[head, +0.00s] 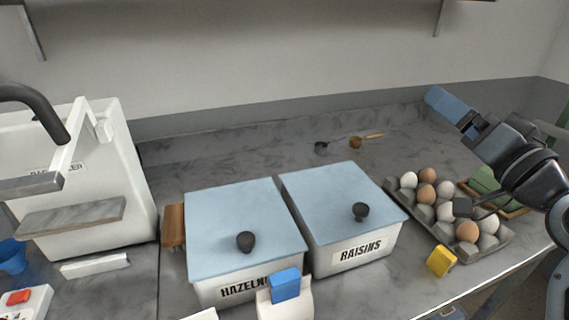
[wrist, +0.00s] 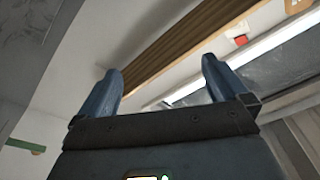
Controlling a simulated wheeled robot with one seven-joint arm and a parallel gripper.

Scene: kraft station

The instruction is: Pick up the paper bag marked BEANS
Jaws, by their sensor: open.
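No bag with a readable BEANS marking shows in either view. A white item with a blue top (head: 286,285) stands at the bottom edge of the head view, in front of the containers. It is cut off, and I cannot tell if it is a paper bag. My gripper (head: 436,96) is raised at the right of the head view, above the counter and beyond the egg tray. In the wrist view, my gripper (wrist: 160,66) has its two blue fingers wide apart with nothing between them.
Two lidded containers, HAZELNUTS (head: 245,225) and RAISINS (head: 345,200), stand mid-counter. An egg tray (head: 400,205) and a yellow block (head: 441,261) are at right. A white machine (head: 120,180) is at left. Two scoops (head: 357,142) lie behind; the back counter is mostly clear.

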